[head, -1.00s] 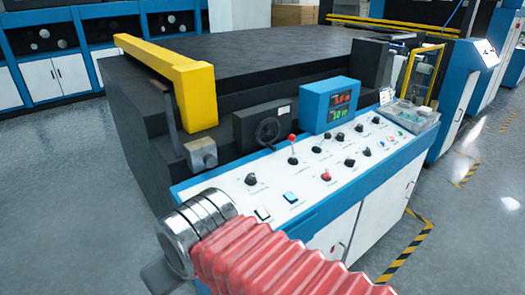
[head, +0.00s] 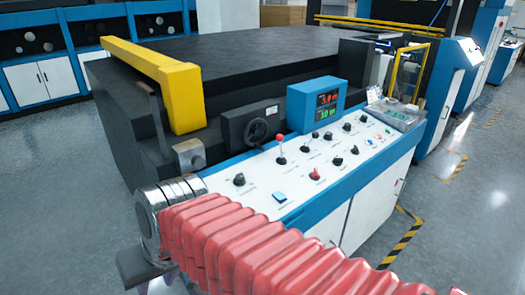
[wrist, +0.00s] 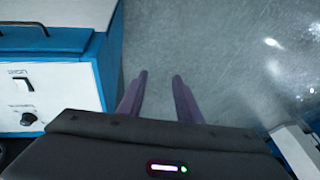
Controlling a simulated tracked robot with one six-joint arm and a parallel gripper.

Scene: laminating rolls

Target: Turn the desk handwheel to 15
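The desk handwheel (head: 258,132) is a small dark wheel on the front of a black box on the control desk (head: 240,203), in the head view. My gripper (head: 158,285) is at the lower left of the head view, in front of the desk's near left end and well apart from the handwheel. In the wrist view my gripper (wrist: 160,78) shows two purple fingers with a gap between them and only floor beyond; it is open and empty. The handwheel is not in the wrist view. Its scale cannot be read.
A blue display box (head: 300,100) with red and green digits stands right of the handwheel. A red-topped lever (head: 281,147) and several black knobs are close by. A yellow bar (head: 155,80) and a metal block (head: 189,156) are at left. Floor in front is clear.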

